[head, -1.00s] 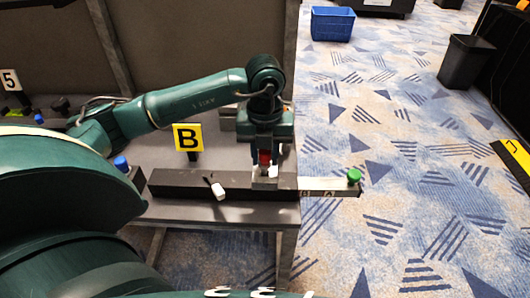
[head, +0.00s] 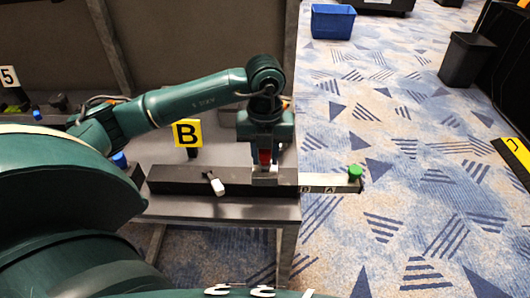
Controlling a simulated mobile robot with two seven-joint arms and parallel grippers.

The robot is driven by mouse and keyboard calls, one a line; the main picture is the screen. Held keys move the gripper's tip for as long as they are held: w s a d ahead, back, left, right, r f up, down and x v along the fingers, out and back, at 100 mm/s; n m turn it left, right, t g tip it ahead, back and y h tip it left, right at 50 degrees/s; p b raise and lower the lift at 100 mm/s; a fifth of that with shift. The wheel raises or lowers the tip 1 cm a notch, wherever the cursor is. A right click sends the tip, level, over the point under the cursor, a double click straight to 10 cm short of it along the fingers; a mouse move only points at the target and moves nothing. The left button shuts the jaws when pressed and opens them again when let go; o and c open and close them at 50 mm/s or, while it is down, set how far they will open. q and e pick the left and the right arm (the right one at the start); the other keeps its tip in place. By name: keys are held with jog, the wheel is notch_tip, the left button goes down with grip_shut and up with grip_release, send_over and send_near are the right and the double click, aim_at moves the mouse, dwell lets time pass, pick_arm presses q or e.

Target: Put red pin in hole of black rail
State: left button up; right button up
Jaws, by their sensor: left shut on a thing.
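The black rail (head: 240,188) lies along the front of the grey table, with a grey block (head: 265,176) at its right part. My left gripper (head: 265,164) points down over that block, shut on the red pin (head: 265,156). Only part of the pin shows between the fingers. Its lower end and the hole are hidden, so I cannot tell whether the pin is in the hole. My right gripper is not in view.
A white-tipped piece (head: 217,187) lies on the rail. A pale bar with a green knob (head: 355,171) sticks out past the table's right edge. A blue bin (head: 332,22) is on the carpet.

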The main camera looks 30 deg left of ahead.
pick_arm(q)
jog(key=shift+f+b, duration=0.45)
jog(key=shift+f, duration=0.25)
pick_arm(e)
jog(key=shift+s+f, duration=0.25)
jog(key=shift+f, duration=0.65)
pick_arm(q)
jog(key=o, duration=1.6)
jog(key=shift+c, duration=0.2)
jog(key=shift+r, duration=0.1)
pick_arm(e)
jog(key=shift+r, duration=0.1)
pick_arm(q)
jog(key=shift+r+p, duration=1.8)
jog(key=shift+r, duration=0.5)
jog(key=shift+r+p, duration=0.8)
jog(key=shift+r, duration=0.35)
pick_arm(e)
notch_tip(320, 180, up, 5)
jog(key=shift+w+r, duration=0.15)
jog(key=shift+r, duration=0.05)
